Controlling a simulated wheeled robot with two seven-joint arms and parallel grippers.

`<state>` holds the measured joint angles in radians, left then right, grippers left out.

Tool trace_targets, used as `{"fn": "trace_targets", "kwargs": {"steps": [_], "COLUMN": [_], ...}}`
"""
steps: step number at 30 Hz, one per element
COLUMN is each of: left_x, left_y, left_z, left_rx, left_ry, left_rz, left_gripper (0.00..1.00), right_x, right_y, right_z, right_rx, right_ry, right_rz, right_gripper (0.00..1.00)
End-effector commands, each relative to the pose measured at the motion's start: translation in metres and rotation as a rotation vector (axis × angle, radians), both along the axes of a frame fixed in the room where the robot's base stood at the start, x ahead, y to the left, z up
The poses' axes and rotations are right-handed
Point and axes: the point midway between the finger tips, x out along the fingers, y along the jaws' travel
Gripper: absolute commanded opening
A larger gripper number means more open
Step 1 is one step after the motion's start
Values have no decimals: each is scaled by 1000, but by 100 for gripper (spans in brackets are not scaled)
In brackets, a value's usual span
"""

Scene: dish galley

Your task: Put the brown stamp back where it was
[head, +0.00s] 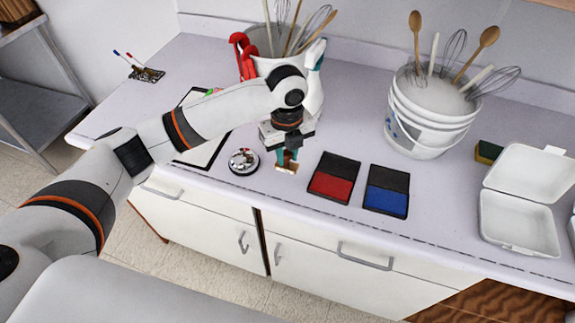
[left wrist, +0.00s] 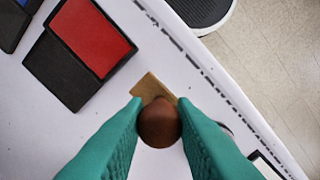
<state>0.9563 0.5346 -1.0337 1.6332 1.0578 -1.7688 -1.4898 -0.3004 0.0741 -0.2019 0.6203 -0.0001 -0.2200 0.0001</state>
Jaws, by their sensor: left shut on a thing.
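My left gripper (head: 287,160) points down over the counter, between the silver bell and the red ink pad. Its teal fingers are shut on the brown stamp, whose round brown handle (left wrist: 159,122) shows between them in the left wrist view. A flat tan piece (head: 287,168) shows just below the fingertips, and also in the left wrist view (left wrist: 150,88). I cannot tell whether it is the stamp's base or a separate piece, or whether the stamp touches the counter. My right gripper is not in view.
The silver bell (head: 243,161) is close left. The red ink pad (head: 331,187) and blue ink pad (head: 386,201) lie open to the right. A clipboard (head: 209,150) lies behind my arm. Utensil buckets (head: 427,148) stand behind; an open white box (head: 518,223) is at right.

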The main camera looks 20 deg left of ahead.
Motion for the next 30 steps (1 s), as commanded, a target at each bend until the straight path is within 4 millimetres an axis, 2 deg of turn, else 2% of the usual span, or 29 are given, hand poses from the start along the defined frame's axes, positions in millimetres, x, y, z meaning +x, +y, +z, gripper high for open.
{"fn": "trace_targets", "kwargs": {"steps": [8, 13, 23, 24, 27, 28, 30], "left_x": [-1, 0, 0, 0, 0, 0, 0], "left_y": [0, -1, 0, 0, 0, 0, 0], "left_z": [-25, -48, -53, -54, -53, -53, -53], "left_rx": [0, -1, 0, 0, 0, 0, 0], "left_ry": [1, 1, -1, -1, -1, -1, -1], "left_rz": [1, 2, 2, 2, 1, 1, 1], "left_gripper": [9, 9, 9, 26, 42, 46, 46], "right_x": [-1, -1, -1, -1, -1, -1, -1], "right_y": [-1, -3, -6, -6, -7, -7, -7], "right_z": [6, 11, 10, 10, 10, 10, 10], "right_rx": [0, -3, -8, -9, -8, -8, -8], "right_ry": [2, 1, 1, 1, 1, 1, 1], "right_rz": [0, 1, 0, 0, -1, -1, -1], "right_gripper": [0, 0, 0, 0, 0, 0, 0]}}
